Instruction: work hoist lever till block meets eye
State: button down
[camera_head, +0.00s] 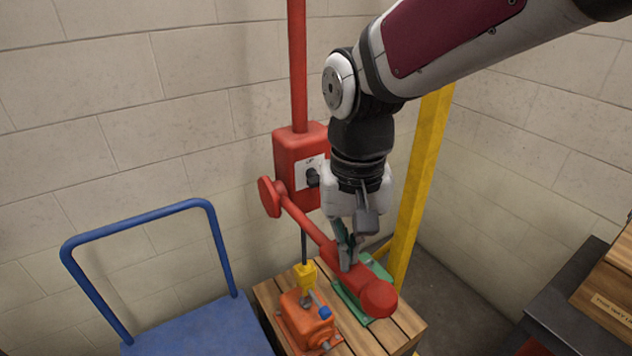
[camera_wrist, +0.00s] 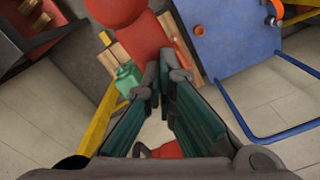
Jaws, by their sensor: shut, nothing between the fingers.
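The red hoist housing (camera_head: 292,160) is fixed by the wall. Its red lever (camera_head: 306,219) slopes down to the right from a round hub and ends in a thick grip with a round knob (camera_head: 378,297). The grip also shows in the wrist view (camera_wrist: 143,48). My gripper (camera_head: 347,264) points down with its fingers together and empty at the grip's upper part; I cannot tell if they touch it. The yellow block (camera_head: 306,276) hangs on a dark line just above the orange motor (camera_head: 307,322). The motor's eye is not clearly visible, so the gap cannot be judged.
A green motor (camera_head: 374,277) sits behind the grip on the wooden pallet (camera_head: 405,323). A yellow post (camera_head: 423,170) stands at the right. A blue cart (camera_head: 205,330) is at the left. A dark bench with a wooden crate (camera_head: 610,285) is at far right.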

jog(key=shift+s+d+f, duration=0.15)
jog(key=shift+s+f, duration=0.05)
jog(key=shift+f, duration=0.75)
jog(key=shift+w+f+b, duration=0.1)
jog(key=shift+f+b, duration=1.45)
jog(key=shift+f, duration=1.25)
